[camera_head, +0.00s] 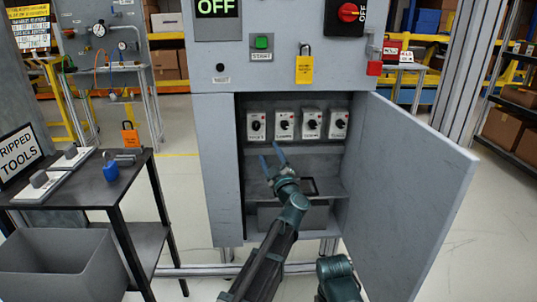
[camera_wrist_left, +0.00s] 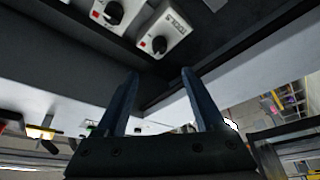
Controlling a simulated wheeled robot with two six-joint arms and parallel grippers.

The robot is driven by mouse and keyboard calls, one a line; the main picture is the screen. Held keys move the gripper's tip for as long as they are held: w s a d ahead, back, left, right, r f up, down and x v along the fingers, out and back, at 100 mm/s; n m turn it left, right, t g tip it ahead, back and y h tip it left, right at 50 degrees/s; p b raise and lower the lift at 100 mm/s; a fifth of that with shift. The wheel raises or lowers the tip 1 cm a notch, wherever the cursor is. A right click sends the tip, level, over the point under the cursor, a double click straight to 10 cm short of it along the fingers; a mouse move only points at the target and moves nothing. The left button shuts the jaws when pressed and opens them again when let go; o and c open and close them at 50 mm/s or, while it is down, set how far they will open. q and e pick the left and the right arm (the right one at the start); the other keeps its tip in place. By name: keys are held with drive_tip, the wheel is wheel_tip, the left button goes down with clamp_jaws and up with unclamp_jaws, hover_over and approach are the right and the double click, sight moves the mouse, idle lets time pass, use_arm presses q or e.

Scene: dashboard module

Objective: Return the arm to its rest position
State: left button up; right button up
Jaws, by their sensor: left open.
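My left gripper (camera_head: 270,151) is open and empty inside the open lower compartment of the grey cabinet (camera_head: 215,150). It is below and in front of the row of white switch boxes with black knobs, near the leftmost switch box (camera_head: 257,125). In the left wrist view the two fingers of the left gripper (camera_wrist_left: 159,74) stand apart with nothing between them. A switch box (camera_wrist_left: 164,30) shows beyond the fingertips there. Part of my other arm shows at the bottom of the head view, but its gripper is out of sight.
The cabinet door (camera_head: 415,175) stands open on the right. A shelf (camera_head: 332,186) crosses the compartment beneath the gripper. On the left are a dark table (camera_head: 85,190) with tools and a grey bin (camera_head: 60,265). A yellow padlock (camera_head: 305,66) hangs on the upper front.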

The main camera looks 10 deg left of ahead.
use_arm(q)
drive_tip(key=d+f+m+t+h, duration=0.1)
drive_tip(key=d+f+m+h, duration=0.3)
drive_tip(key=d+m+h, duration=0.65)
drive_tip(key=s+d+f+m+g+h, duration=0.1)
drive_tip(key=s+f+m+g+h, duration=0.5)
drive_tip(key=f, duration=0.4)
drive_tip(key=s+a+f+g+y, duration=0.25)
drive_tip(key=s+f+g, duration=0.2)
drive_tip(key=s, duration=0.35)
drive_tip(key=s+a+f+g+y, duration=0.1)
drive_tip(key=s+a+f+g, duration=0.3)
drive_tip(key=s, duration=0.5)
drive_tip(key=s+a+f+g+y, duration=0.25)
drive_tip(key=s+f, duration=0.25)
drive_tip(key=s, duration=0.3)
drive_tip(key=s+d+r+m+g+p, duration=0.15)
drive_tip(key=s+d+m, duration=0.35)
drive_tip(key=d, duration=0.5)
wheel_tip(320, 180, up, 38)
drive_tip(key=s+n+p, duration=0.1)
drive_tip(key=p, duration=3.7)
drive_tip(key=shift+s, duration=0.2)
